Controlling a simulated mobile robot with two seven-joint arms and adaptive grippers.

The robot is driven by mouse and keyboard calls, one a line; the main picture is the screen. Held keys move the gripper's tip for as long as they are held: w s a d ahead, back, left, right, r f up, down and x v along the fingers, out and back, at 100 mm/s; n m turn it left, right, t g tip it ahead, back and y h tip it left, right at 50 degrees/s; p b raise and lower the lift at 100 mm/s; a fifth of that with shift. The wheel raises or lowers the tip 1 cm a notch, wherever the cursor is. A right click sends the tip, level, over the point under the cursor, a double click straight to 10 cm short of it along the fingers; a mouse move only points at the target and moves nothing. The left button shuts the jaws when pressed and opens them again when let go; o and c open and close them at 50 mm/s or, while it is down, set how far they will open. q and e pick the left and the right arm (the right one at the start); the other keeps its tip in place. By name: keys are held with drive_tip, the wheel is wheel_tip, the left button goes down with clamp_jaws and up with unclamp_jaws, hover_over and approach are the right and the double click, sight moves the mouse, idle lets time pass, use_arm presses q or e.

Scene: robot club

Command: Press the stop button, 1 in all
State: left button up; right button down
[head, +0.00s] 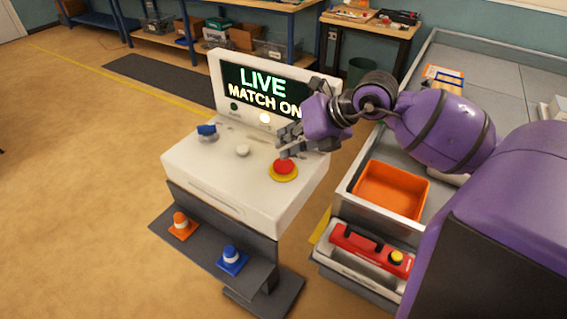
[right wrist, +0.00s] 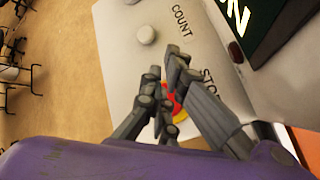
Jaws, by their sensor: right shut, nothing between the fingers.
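The stop button (head: 284,167) is a red mushroom button on a yellow ring, at the front right of a white console (head: 225,190). In the right wrist view the button (right wrist: 179,108) is partly hidden behind my fingers, beside the printed word STOP. My right gripper (head: 283,154) is shut and empty, with its fingertips at the back edge of the red cap; I cannot tell whether they touch it. It also shows in the right wrist view (right wrist: 172,62). The console's screen (head: 262,92) reads LIVE, MATCH ON. My left gripper is not in view.
An orange tray (head: 391,190) lies on the grey bench at right.

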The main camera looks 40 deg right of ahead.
drive_tip(key=shift+f, duration=0.15)
drive_tip(key=shift+f, duration=0.15)
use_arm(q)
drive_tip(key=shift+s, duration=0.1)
use_arm(e)
drive_tip(key=shift+f, duration=0.15)
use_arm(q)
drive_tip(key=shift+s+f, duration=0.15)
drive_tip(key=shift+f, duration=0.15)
use_arm(e)
drive_tip(key=shift+f, duration=0.15)
use_arm(q)
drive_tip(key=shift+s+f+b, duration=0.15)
drive_tip(key=shift+b, duration=0.2)
use_arm(e)
drive_tip(key=shift+f, duration=0.5)
drive_tip(key=shift+r, duration=0.1)
idle(0.3)
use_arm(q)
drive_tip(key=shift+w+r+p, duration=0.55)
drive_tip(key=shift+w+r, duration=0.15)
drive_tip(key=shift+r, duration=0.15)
use_arm(e)
drive_tip(key=shift+r, duration=0.95)
drive_tip(key=shift+r, duration=0.1)
